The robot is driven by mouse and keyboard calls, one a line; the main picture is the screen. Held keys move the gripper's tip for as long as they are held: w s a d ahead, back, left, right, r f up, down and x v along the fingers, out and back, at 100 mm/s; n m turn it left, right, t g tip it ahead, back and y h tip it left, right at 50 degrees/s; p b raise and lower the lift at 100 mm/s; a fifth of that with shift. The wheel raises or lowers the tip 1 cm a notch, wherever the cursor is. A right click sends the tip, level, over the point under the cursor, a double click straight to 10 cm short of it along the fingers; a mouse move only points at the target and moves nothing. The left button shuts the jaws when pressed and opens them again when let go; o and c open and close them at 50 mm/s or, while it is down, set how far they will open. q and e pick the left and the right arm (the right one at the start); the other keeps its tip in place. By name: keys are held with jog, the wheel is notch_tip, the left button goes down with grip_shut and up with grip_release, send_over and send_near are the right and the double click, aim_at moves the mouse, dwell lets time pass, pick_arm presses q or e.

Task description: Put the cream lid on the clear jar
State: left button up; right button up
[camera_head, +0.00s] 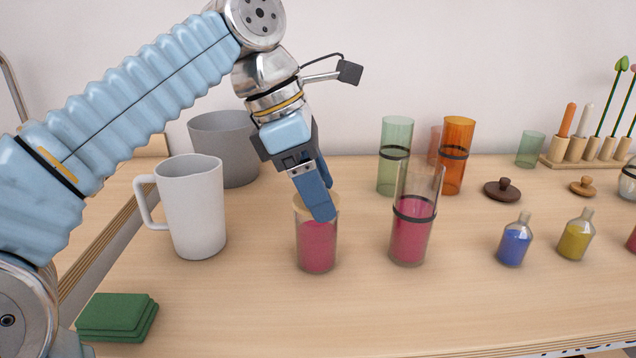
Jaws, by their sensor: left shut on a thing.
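The clear jar (316,248) stands upright on the wooden table, left of centre, with deep pink contents. The cream lid (302,203) shows as a pale tan disc at the jar's mouth, partly hidden behind my fingers. It looks level with the rim; I cannot tell whether it is fully seated. My left gripper (318,203) comes down from above and is shut on the lid, with its fingers covering the lid's middle and right part. My right gripper is not in view.
A taller clear glass (411,230) with pink contents stands close right of the jar. A white mug (195,210) stands left, with a grey pot (224,150) behind. Blue (514,244) and yellow (576,238) bottles stand right.

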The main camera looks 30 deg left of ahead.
pick_arm(q)
jog(key=shift+f, duration=0.45)
dwell(1.0)
jog(key=o, duration=1.1)
jog(key=p+v, duration=0.1)
jog(key=v, duration=0.5)
jog(key=shift+a+r+p, duration=0.1)
jog(key=shift+r+p, duration=0.2)
jog(key=shift+p, duration=0.05)
jog(key=shift+s+a+r, duration=0.15)
jog(key=shift+r, duration=0.25)
